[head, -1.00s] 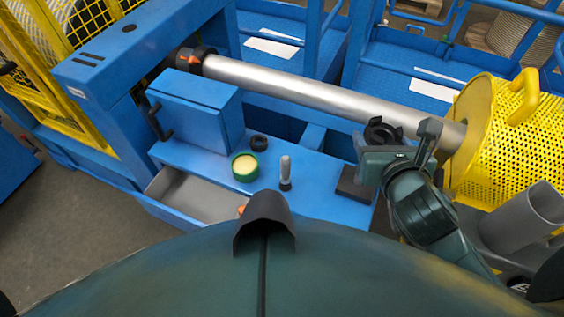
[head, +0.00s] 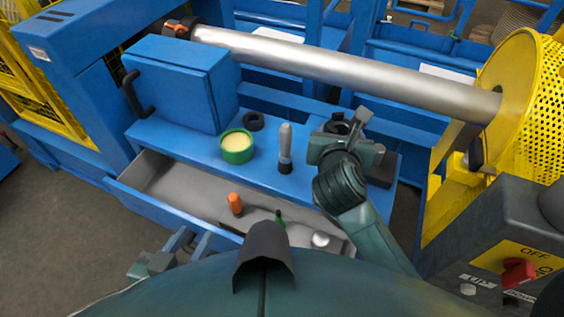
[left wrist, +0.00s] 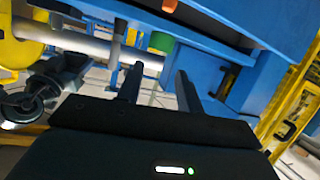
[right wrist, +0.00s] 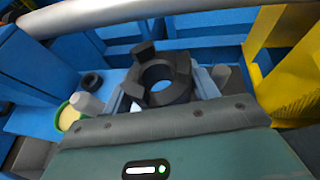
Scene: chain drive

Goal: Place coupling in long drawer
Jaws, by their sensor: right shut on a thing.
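The coupling (head: 337,126) is a black ring with raised jaws. My right gripper (head: 340,133) is shut on it and holds it above the right part of the blue bench. In the right wrist view the coupling (right wrist: 183,72) sits between the fingers, its round hole showing. The long grey drawer (head: 165,187) stands open below the bench's front edge, left of and below the coupling. My left gripper (head: 187,243) is low at the drawer's front. In the left wrist view its two dark fingers (left wrist: 158,85) are apart with nothing between them.
An orange-handled tool (head: 235,203), a green piece (head: 279,218) and a pale round piece (head: 320,240) lie in the drawer. A green tin (head: 237,148), a black ring (head: 254,121) and a grey-topped bottle (head: 285,145) stand on the bench. The drawer's left part is bare.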

